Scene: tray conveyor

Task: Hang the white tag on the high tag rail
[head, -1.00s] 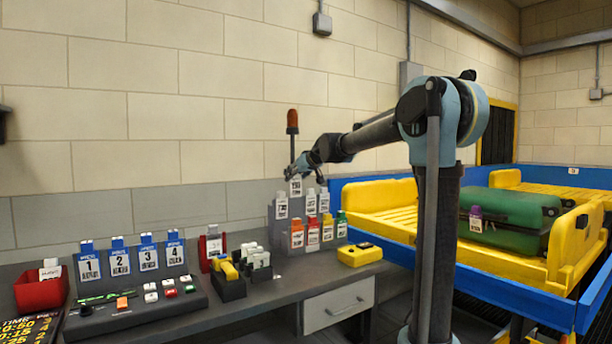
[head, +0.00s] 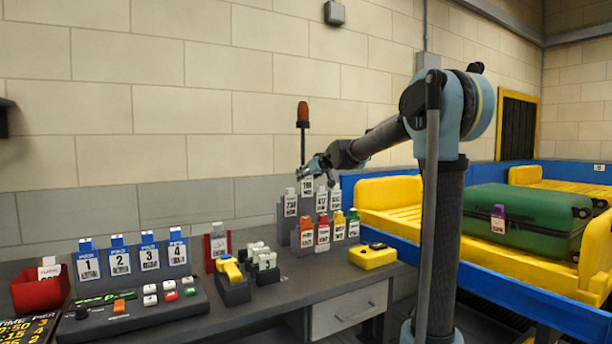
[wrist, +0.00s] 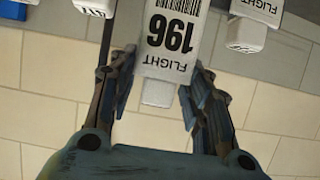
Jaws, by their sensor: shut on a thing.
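In the head view my gripper (head: 309,168) is at the top of the stepped grey tag rack (head: 284,228), with the white tag (head: 307,186) just below the fingers. The tag is at the rack's top level; I cannot tell whether it touches the rail there.
Other white tags (head: 291,205) sit on the rack's middle level, with orange, red, yellow and green ones (head: 353,224) below. An orange lamp on a post (head: 303,115) stands behind. A yellow box (head: 372,257) lies right of the rack, before the yellow conveyor (head: 400,208).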

